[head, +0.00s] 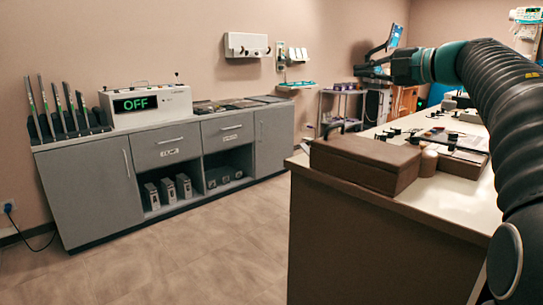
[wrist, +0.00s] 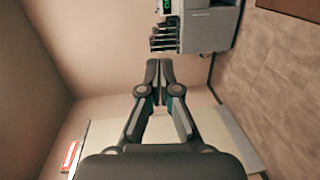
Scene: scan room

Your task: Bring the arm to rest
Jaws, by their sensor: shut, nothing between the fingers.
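My gripper (head: 366,71) is held out level at the end of my arm, in the upper right of the head view. My dark ribbed arm fills the right side of the head view and hides part of the counter and the room behind.
A brown box (head: 367,162) sits on the counter's near corner, with small items behind. A grey cabinet (head: 90,190) along the wall bears a white device (head: 147,106) reading "OFF" and a rack of upright rods (head: 60,112). The floor (head: 200,255) between is clear.

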